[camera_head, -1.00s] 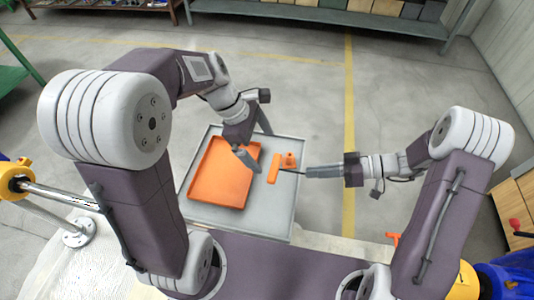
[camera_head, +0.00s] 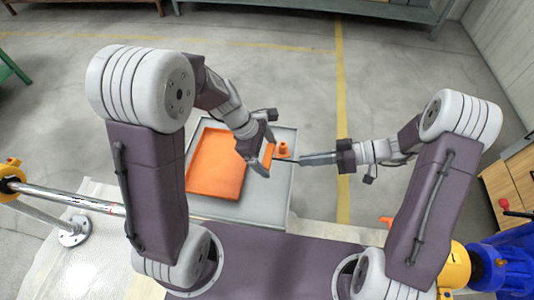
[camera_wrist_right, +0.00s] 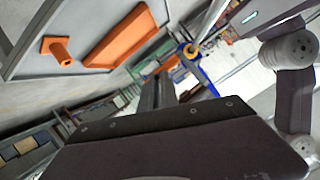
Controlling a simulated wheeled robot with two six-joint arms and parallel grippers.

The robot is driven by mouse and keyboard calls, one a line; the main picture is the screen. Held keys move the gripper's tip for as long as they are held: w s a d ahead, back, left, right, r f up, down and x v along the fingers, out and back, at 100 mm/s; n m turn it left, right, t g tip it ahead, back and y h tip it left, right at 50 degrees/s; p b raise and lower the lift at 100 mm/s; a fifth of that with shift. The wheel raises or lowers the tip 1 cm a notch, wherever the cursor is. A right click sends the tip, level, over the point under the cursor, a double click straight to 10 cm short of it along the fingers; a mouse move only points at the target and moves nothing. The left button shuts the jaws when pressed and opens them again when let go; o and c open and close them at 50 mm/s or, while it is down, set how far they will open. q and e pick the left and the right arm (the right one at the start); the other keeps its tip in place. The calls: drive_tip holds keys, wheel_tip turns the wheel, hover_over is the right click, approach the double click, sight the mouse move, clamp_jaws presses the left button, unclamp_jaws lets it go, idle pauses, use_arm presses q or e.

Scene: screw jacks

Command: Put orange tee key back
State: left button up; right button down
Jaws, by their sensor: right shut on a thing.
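The orange tee key (camera_head: 268,157) shows as an orange bar above the grey table, with a thin dark shaft running right to my right gripper (camera_head: 302,160). My right gripper is shut on that shaft. My left gripper (camera_head: 267,155) is open, its fingers at either side of the orange bar; I cannot tell if they touch it. A small orange holder (camera_head: 284,150) with an upright stub stands just right of the bar; it also shows in the right wrist view (camera_wrist_right: 58,48). I cannot make out the key in the right wrist view.
An orange tray (camera_head: 215,165) lies on the grey table (camera_head: 262,208), left of the grippers. A screw jack with a silver rod (camera_head: 75,203) stands at the left, a blue and yellow one (camera_head: 490,265) at the right. A small orange piece (camera_head: 387,222) shows near the right jack.

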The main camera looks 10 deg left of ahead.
drive_tip(key=c, duration=1.5)
unclamp_jaws()
drive_tip(key=s+v, duration=0.1)
drive_tip(key=v, duration=1.1)
drive_tip(key=s+d+f+m+g+h, duration=0.1)
drive_tip(key=s+d+f+m+h, duration=0.15)
drive_tip(key=f+m+h, duration=0.35)
drive_tip(key=s+d+f+m+h, duration=0.1)
drive_tip(key=s+d+f+m, duration=0.15)
drive_tip(key=f+m, duration=0.4)
drive_tip(key=s+a+r+t+h, duration=0.1)
drive_tip(key=r+h, duration=0.1)
drive_tip(key=s+a+r+m+t+h, duration=0.1)
drive_tip(key=r+h, duration=0.1)
drive_tip(key=r, duration=0.1)
drive_tip(key=s+a+r+t+h, duration=0.1)
drive_tip(key=s+r+h, duration=0.1)
drive_tip(key=shift+s+a+r+h, duration=0.1)
drive_tip(key=shift+a+r+h, duration=0.15)
drive_tip(key=shift+h, duration=0.15)
